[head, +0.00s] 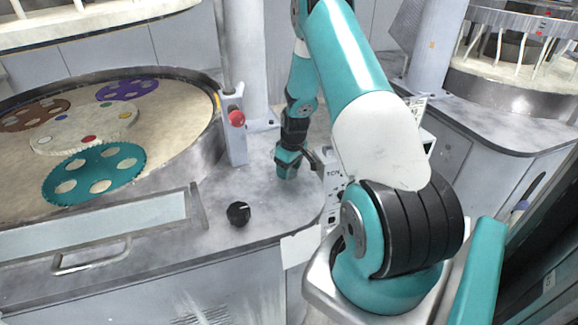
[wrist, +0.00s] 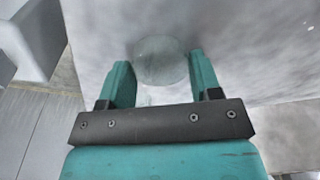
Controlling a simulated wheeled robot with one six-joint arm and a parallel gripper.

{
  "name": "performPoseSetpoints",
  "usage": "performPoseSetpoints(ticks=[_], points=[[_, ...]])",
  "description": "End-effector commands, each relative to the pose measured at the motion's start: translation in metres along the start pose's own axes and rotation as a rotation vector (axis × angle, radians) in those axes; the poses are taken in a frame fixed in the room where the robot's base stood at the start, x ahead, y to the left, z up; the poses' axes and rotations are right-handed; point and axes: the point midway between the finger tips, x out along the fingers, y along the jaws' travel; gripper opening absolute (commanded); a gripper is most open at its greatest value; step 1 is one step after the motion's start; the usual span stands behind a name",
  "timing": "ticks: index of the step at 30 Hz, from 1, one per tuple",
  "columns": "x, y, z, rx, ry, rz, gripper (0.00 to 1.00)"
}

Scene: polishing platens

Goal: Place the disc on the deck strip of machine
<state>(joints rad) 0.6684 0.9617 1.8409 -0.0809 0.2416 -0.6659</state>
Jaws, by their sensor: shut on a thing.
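The disc (wrist: 160,62) is a pale, translucent round plate in the wrist view. It sits between the two teal fingers of my gripper (wrist: 162,82), which are shut on it. In the head view my gripper (head: 288,170) points down close over the grey deck strip (head: 258,180) of the machine, right of the round platen. The disc cannot be made out in the head view. Whether it touches the deck I cannot tell.
A post with a red button (head: 237,118) stands just left of my gripper. A black knob (head: 238,213) sits on the deck nearer the front. The platen (head: 150,140) holds several coloured carriers. The deck between knob and gripper is clear.

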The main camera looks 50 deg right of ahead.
Motion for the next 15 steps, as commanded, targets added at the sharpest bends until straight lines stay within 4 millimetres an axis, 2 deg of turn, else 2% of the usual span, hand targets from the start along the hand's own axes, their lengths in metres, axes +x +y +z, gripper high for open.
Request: performPoseSetpoints(ticks=[7, 8, 10, 11, 15], points=[[0.0046, 0.0001, 0.0005, 0.000, 0.000, 0.000, 0.32], [0.0030, 0.0001, 0.0003, 0.000, 0.000, 0.000, 0.65], [0.0026, 0.0000, 0.0003, 0.000, 0.000, 0.000, 0.81], [0.0026, 0.0000, 0.0003, 0.000, 0.000, 0.000, 0.84], [0.0025, 0.0000, 0.0003, 0.000, 0.000, 0.000, 0.84]])
